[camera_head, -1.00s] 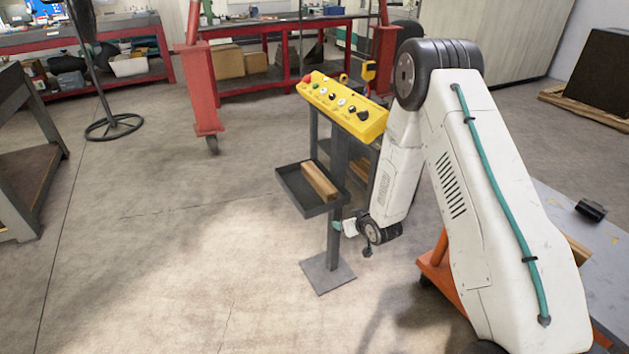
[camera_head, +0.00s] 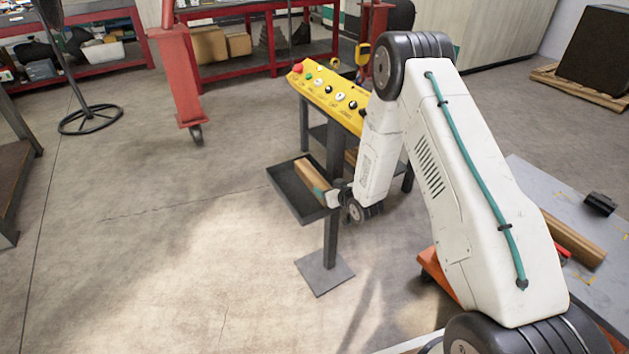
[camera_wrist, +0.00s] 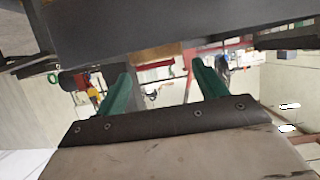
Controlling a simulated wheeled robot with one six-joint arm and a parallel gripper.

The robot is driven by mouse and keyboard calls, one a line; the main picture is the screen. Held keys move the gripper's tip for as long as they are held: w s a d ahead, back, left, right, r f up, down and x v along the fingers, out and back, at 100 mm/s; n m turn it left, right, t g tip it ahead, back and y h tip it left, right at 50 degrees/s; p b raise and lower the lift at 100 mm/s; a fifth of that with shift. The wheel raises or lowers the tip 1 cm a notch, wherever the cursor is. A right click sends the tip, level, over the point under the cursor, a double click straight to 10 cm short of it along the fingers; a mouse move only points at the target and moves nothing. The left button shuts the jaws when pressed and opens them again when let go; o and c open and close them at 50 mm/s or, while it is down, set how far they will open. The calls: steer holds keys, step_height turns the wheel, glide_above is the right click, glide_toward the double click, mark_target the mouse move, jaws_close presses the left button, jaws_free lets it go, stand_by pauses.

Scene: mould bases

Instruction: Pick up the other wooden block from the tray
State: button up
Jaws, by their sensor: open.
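A wooden block (camera_head: 309,174) lies in the dark shallow tray (camera_head: 284,196) on the side of the control stand. My gripper (camera_head: 321,194) is at the tray's right side, beside the near end of the block, with a green finger showing against it. I cannot tell whether it touches the block. In the wrist view my gripper (camera_wrist: 163,88) has its two green fingers apart with nothing between them. A dark grey surface (camera_wrist: 170,35), perhaps the tray, crosses the top of that view. Another wooden block (camera_head: 573,238) lies on the grey table at the right.
The yellow control panel (camera_head: 328,95) tops the stand above the tray. The stand's post and foot plate (camera_head: 325,272) are below. A black object (camera_head: 600,204) is on the grey table (camera_head: 532,187). Open floor lies left of the stand.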

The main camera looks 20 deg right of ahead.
mark_target(320, 183)
steer(key=x, duration=0.5)
steer(key=shift+s+a, duration=0.1)
steer(key=shift+a, duration=0.1)
steer(key=c, duration=1.3)
steer(key=shift+o, duration=0.2)
